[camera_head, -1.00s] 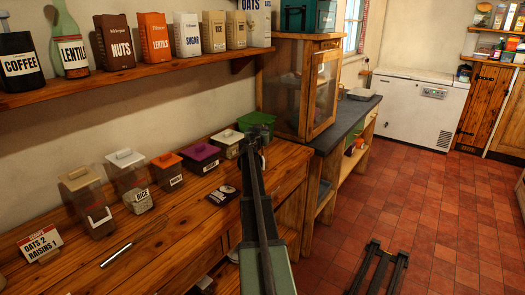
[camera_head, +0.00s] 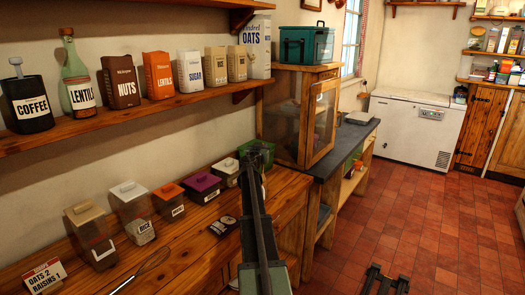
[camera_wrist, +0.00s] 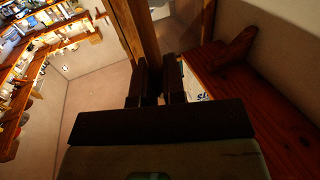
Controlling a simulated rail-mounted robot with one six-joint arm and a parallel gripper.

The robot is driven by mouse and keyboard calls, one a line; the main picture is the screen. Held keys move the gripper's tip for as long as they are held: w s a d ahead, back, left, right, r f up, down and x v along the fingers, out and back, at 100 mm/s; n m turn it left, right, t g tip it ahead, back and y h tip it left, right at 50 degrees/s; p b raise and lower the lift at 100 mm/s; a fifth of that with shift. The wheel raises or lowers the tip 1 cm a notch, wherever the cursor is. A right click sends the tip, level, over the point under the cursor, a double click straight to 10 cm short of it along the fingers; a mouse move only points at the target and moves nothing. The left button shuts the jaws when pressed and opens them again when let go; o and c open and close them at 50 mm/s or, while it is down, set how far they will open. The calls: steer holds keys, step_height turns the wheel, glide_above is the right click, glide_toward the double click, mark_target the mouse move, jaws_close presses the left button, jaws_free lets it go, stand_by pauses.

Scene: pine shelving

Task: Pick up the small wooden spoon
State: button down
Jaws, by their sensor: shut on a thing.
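My gripper (camera_wrist: 157,88) shows in the wrist view, its two dark fingers close together with a narrow dark gap between them. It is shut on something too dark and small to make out. In the head view my arm reaches forward over the wooden counter (camera_head: 200,240), and its far end is beside the green box, near the glass-fronted cabinet (camera_head: 300,110). I cannot pick out the small wooden spoon in either view.
Lidded containers stand along the wall on the counter, with a whisk (camera_head: 145,270) and a card sign (camera_head: 44,276) in front. A wall shelf (camera_head: 130,122) with jars and packets runs above. The red tiled floor (camera_head: 420,225) to the right is mostly clear.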

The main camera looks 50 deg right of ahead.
step_height(320, 180, up, 14)
steer(key=p, duration=1.2)
